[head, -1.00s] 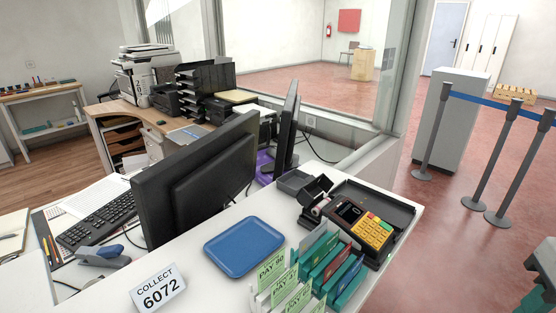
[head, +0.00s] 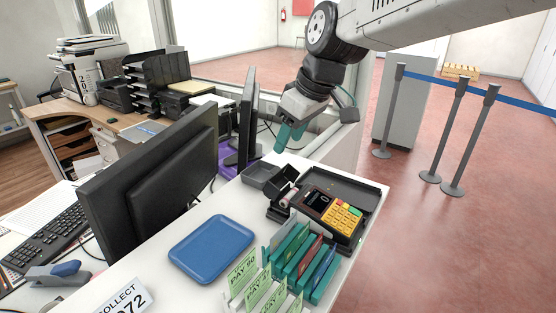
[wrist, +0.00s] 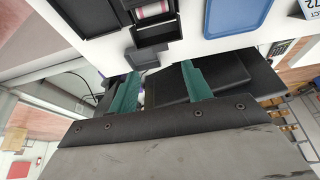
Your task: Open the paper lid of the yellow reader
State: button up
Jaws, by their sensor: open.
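The yellow reader (head: 338,212) has a yellow keypad and a dark display and lies in a black tray on the white counter. Its paper lid (head: 286,178) is a dark flap at the reader's far left end. The lid looks raised, with the pale paper roll (head: 288,200) showing beside it. In the wrist view the roll (wrist: 152,9) and the dark lid (wrist: 155,33) are near the top edge. My gripper (head: 288,142) is open and empty, its teal fingers pointing down above and beyond the lid, apart from it. Its fingers also show in the wrist view (wrist: 158,72).
A grey bin (head: 262,176) stands just left of the lid. Two monitors (head: 160,180) rise left of the reader. A blue tray (head: 212,248) and a rack of teal card holders (head: 290,262) stand nearer. The glass partition is behind my gripper.

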aim_at(277, 171)
jog(key=x, duration=0.8)
jog(key=shift+w+a+r, duration=0.1)
jog(key=shift+a, duration=0.1)
jog(key=shift+c, duration=0.3)
jog(key=c, duration=0.9)
